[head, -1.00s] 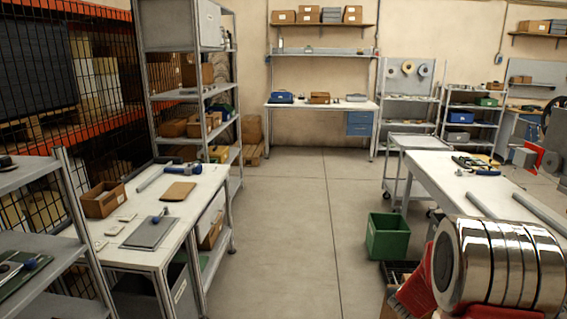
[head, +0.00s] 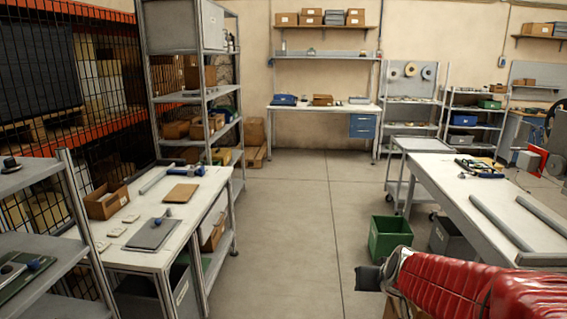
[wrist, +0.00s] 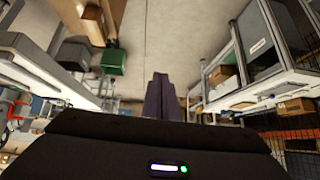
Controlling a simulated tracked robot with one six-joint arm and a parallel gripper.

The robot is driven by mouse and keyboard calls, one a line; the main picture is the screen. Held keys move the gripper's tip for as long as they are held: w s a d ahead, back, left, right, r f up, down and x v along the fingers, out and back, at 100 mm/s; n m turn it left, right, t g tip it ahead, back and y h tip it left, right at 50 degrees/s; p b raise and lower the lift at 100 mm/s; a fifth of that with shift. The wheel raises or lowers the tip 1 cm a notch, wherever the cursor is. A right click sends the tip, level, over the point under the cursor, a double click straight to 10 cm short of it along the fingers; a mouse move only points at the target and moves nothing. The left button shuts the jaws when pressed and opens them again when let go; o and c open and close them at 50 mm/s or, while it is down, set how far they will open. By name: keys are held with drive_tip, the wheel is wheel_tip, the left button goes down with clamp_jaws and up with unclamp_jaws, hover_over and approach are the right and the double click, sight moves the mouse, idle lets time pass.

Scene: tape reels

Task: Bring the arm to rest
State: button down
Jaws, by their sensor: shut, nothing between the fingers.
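My gripper (head: 368,278) shows at the lower right of the head view, at the end of my red arm, which reaches in from the right edge. In the wrist view the two dark fingers of my gripper (wrist: 160,97) lie together, shut and empty. They point out over bare floor, and nothing touches them. Part of the gripper's shape is too small and dark to make out in the head view.
A white workbench (head: 435,170) with grey tubes stands on the right, and a green bin (head: 389,238) sits on the floor beside it. A white bench (head: 195,215) and grey shelving (head: 190,95) stand on the left. The middle floor (head: 300,220) is clear.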

drive_tip(key=s+a+r+g, duration=0.1)
drive_tip(key=s+a+r, duration=0.1)
drive_tip(key=s, duration=1)
drive_tip(key=s+a+r+n+g, duration=0.1)
drive_tip(key=s+a+r+g, duration=0.1)
drive_tip(key=s, duration=1)
drive_tip(key=shift+s+a+r, duration=0.15)
drive_tip(key=shift+s+a, duration=0.05)
drive_tip(key=shift+a, duration=0.65)
drive_tip(key=shift+s, duration=0.1)
